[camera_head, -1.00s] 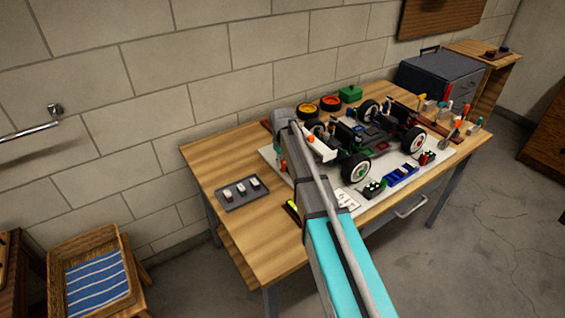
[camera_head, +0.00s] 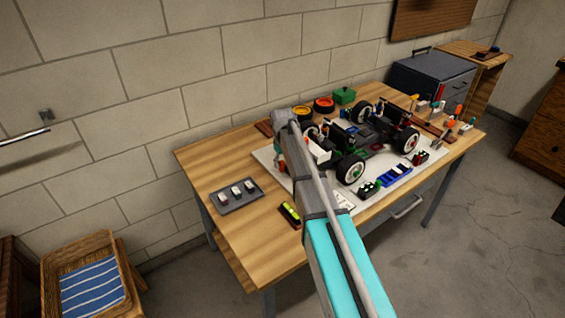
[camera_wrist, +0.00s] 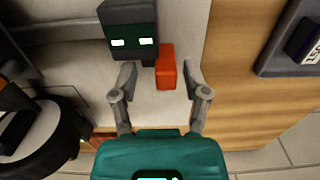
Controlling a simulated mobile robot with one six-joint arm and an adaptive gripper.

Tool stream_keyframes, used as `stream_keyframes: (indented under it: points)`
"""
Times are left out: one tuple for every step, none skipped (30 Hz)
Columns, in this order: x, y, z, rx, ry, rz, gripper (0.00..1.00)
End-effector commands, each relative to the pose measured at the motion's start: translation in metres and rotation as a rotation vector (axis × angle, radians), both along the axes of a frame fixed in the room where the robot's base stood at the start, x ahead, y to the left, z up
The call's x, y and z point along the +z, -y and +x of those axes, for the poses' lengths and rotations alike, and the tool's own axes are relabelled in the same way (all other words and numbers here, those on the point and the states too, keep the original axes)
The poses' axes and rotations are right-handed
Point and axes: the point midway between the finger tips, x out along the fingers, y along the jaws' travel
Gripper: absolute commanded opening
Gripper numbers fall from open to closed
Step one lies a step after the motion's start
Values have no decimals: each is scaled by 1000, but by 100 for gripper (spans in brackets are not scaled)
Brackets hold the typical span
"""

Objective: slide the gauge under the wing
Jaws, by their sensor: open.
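My gripper (camera_wrist: 161,72) is open in the wrist view. A red-orange block (camera_wrist: 166,67) stands between its fingers, with a gap to each finger. I cannot tell whether this block is the gauge. A dark block with two bright marks (camera_wrist: 130,36) is just beyond the left finger. In the head view the race car (camera_head: 372,137) stands on a white board. A white part (camera_head: 318,150), perhaps the wing, shows at its near left end, partly behind my arm. My gripper is mostly hidden there.
A grey tray (camera_head: 237,203) with several small blocks lies on the table's left; its edge also shows in the wrist view (camera_wrist: 280,62). A yellow-green piece (camera_head: 290,212) lies beside my arm. The car's wheel (camera_wrist: 45,140) is close on the left. Bare wood is on the right.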

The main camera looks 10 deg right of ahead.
Motion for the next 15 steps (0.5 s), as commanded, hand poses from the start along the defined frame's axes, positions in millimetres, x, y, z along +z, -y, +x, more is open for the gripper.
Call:
stream_keyframes:
  points:
    - [0, 0, 0, 0, 0, 1, 60]
    - [0, 0, 0, 0, 0, 1, 60]
    - [0, 0, 0, 0, 0, 1, 60]
    - [0, -1, 0, 0, 0, 1, 60]
    - [0, -1, -1, 1, 0, 1, 60]
    - [0, -1, -1, 1, -1, 2, 60]
    - [0, -2, -1, 1, -1, 2, 60]
    - [0, -3, -2, 1, -1, 2, 60]
    - [0, -4, -2, 1, -1, 2, 60]
    - [0, -5, -3, 2, -1, 2, 60]
    - [0, -6, -4, 2, -1, 2, 60]
    - [0, -9, -5, 2, -1, 2, 60]
    - [0, -11, -6, 3, -1, 2, 60]
    - [0, -13, -7, 3, -1, 2, 60]
    - [0, -16, -8, 3, -1, 2, 60]
